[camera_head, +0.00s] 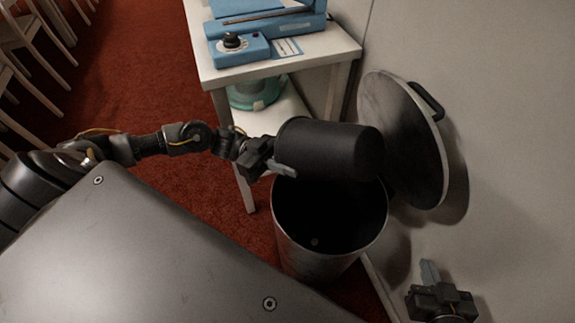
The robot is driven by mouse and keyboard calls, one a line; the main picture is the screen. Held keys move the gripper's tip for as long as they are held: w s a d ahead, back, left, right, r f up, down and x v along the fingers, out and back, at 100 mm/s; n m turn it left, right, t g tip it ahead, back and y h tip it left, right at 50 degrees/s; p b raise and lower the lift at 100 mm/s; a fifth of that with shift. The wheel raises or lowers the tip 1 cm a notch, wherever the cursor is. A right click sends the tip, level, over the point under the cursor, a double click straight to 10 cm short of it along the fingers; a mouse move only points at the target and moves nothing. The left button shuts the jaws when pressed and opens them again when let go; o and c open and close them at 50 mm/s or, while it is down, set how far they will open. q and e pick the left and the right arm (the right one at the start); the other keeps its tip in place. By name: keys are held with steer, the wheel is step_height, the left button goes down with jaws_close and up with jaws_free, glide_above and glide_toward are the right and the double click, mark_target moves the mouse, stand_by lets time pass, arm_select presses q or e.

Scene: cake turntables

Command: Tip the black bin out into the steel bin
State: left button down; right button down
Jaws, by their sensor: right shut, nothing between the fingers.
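The black bin (330,148) lies on its side in the air above the steel bin (312,258), near that bin's far rim. My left gripper (280,167) is shut on the black bin at its left end. The black bin's opening is not visible. The steel bin stands upright on the floor with its mouth open. My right gripper (430,270) is shut and empty at the lower right, apart from both bins.
A white table (340,45) with a blue machine (240,48) on top stands behind the steel bin. A teal item (255,92) is on its lower shelf. The wall (510,150) closes off the right. White chairs (20,35) stand far left on red carpet.

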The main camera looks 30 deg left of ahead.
stand_by(0.4)
arm_select(q)
step_height(320, 180, up, 2)
steer(key=shift+r+p, duration=0.25)
steer(key=shift+p, duration=0.95)
steer(key=shift+f+b, duration=0.95)
steer(key=shift+f, duration=0.4)
step_height(320, 180, up, 3)
steer(key=p, duration=0.2)
steer(key=shift+f+p, duration=0.15)
steer(key=shift+p, duration=0.15)
step_height(320, 180, down, 3)
steer(key=shift+r+b, duration=0.15)
steer(key=shift+b, duration=0.9)
steer(key=shift+r, duration=0.1)
